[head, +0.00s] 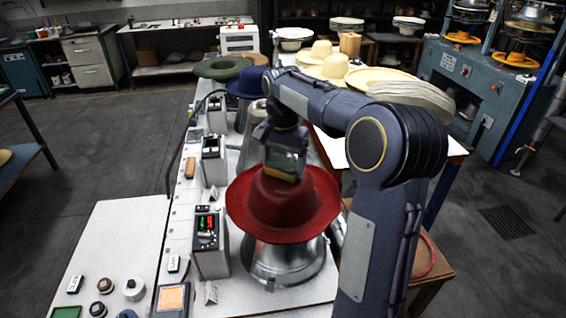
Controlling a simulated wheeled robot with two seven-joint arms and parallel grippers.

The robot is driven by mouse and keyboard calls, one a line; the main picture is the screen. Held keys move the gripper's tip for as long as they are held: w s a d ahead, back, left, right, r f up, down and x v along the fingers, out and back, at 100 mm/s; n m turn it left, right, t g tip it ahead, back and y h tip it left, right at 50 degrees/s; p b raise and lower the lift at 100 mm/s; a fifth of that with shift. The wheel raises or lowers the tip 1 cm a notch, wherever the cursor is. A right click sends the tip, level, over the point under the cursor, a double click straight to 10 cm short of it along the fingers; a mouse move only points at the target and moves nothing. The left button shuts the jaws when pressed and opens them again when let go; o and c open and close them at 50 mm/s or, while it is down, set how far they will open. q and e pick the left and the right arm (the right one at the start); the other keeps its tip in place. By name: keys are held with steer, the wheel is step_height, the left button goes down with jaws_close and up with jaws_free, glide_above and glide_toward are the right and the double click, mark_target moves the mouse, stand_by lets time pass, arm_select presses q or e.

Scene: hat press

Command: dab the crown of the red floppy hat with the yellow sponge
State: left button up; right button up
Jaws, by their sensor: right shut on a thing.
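The red floppy hat (260,215) sits brim-out on a shiny metal hat form (282,262) at the middle of the bench. My right gripper (285,158) is over the hat's crown, pointing down, and is shut on the yellow sponge (284,176). The sponge looks dark and yellowish between the fingers, and its lower edge overlaps the top of the crown in the picture. I cannot tell for certain whether it presses on the felt. Part of the crown's top is hidden by the sponge and gripper. My left gripper is out of view.
Control boxes, one with a red and green display (207,227), line the bench left of the hat. A blue hat (246,84) and a green hat (222,68) stand behind. Pale hats (335,68) lie on the back table. Small knobs (133,288) sit at the front left.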

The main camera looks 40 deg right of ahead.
step_height(320, 180, up, 2)
steer(key=shift+r+p, duration=0.1)
steer(key=shift+p, duration=0.6)
steer(key=shift+r+p, duration=0.55)
steer(key=shift+r, duration=1.55)
